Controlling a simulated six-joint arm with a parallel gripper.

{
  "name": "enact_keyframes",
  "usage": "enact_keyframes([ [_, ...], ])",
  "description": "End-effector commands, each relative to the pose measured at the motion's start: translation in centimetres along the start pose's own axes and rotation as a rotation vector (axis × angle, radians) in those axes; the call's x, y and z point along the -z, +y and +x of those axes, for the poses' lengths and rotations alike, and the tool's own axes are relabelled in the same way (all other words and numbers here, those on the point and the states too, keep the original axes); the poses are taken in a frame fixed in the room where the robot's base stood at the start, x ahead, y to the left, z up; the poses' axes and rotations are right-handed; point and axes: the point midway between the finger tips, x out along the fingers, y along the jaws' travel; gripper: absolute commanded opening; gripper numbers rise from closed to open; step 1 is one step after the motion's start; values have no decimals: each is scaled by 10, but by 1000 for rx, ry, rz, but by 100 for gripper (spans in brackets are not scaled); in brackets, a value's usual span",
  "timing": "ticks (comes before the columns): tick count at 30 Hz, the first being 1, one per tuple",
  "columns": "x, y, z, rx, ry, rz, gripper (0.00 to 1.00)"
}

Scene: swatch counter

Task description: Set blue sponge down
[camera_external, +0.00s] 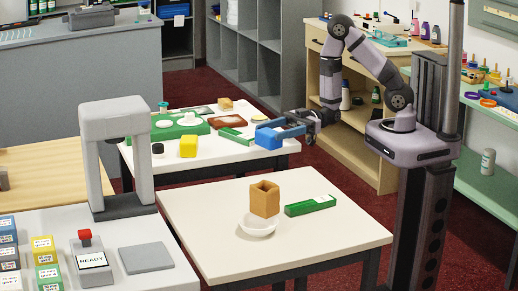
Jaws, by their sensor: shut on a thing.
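The blue sponge (267,138) is a blue block at the front right of the far white table (225,157). My gripper (283,132) reaches in from the right and is shut on the sponge. The jaws partly cover it. I cannot tell whether the sponge touches the table top or hangs just above it.
The nearer white table (330,232) bears an orange hollow block (265,199), a white bowl (257,227) and a green box (311,205).

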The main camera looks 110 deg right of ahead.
Motion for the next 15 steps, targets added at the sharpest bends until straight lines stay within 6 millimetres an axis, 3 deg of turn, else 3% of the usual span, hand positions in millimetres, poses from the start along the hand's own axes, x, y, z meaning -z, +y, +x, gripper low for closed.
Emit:
enact_keyframes([
  [5,-7,-17,8,44,0,0,40],
  [8,-13,-38,17,97,1,-1,40],
  [15,-16,-116,43,294,4,-5,40],
])
